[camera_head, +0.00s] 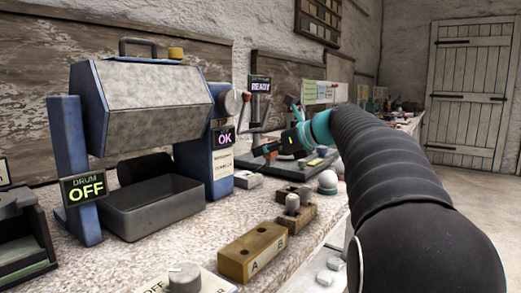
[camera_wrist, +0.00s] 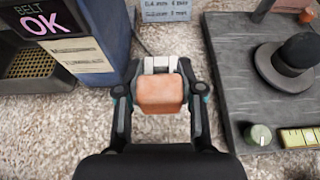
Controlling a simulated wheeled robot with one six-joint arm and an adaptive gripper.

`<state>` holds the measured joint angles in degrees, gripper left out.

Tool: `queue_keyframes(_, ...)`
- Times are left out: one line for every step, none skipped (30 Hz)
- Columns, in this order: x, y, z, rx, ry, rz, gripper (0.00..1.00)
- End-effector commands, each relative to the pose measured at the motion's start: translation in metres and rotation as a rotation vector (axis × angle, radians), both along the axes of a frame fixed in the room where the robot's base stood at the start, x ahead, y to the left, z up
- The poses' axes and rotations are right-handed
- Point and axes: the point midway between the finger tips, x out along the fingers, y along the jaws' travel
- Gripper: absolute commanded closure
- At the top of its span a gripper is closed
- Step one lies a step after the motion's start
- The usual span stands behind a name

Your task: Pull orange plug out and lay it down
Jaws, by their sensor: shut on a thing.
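My gripper (camera_wrist: 160,88) is shut on the orange plug (camera_wrist: 160,95), a small block with rounded edges seen between the two dark fingers. In the head view my gripper (camera_head: 266,149) is small and far off, reaching in from the right beside the blue machine. A pale block-shaped part (camera_wrist: 160,64) shows just beyond the plug in the wrist view. I cannot tell whether the plug touches it or is seated in something. A small white box (camera_head: 248,180) sits on the bench below my gripper in the head view.
The blue machine (camera_head: 222,155) with the OK screen stands left of my gripper. A dark slab (camera_wrist: 235,95) with a black round-topped part (camera_wrist: 298,60) lies to the right. Speckled bench top (camera_wrist: 85,125) is bare between them. A wooden block (camera_head: 252,250) stands nearer.

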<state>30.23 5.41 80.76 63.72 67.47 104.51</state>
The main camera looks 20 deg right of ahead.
Motion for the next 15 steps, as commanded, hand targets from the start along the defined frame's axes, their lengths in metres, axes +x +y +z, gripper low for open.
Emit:
queue_keyframes(0.0, -0.001, 0.001, 0.0, 0.0, -0.001, 0.97)
queue_keyframes(0.0, -0.001, 0.001, -0.001, 0.0, -0.002, 0.97)
queue_keyframes(0.0, -0.001, 0.001, -0.001, 0.0, -0.002, 0.97)
queue_keyframes(0.0, -0.001, 0.001, 0.0, 0.0, -0.002, 0.97)
queue_keyframes(0.0, -0.002, 0.001, 0.0, 0.0, -0.003, 0.97)
queue_keyframes(0.0, -0.002, 0.001, 0.0, 0.0, -0.003, 0.97)
queue_keyframes(0.0, -0.002, 0.001, 0.0, 0.0, -0.002, 0.97)
queue_keyframes(0.0, -0.001, 0.001, -0.001, 0.0, -0.002, 0.97)
queue_keyframes(-0.001, -0.001, 0.002, -0.001, 0.0, -0.002, 0.97)
queue_keyframes(-0.001, -0.001, 0.002, -0.001, 0.001, -0.001, 0.97)
queue_keyframes(-0.001, -0.001, 0.003, -0.002, 0.002, -0.001, 0.97)
queue_keyframes(-0.001, -0.001, 0.003, -0.003, 0.005, 0.0, 0.97)
queue_keyframes(-0.002, -0.002, 0.003, -0.004, 0.007, 0.0, 0.97)
queue_keyframes(-0.002, -0.002, -0.001, -0.003, 0.009, 0.0, 0.97)
queue_keyframes(-0.002, -0.001, -0.009, -0.003, 0.007, 0.001, 0.97)
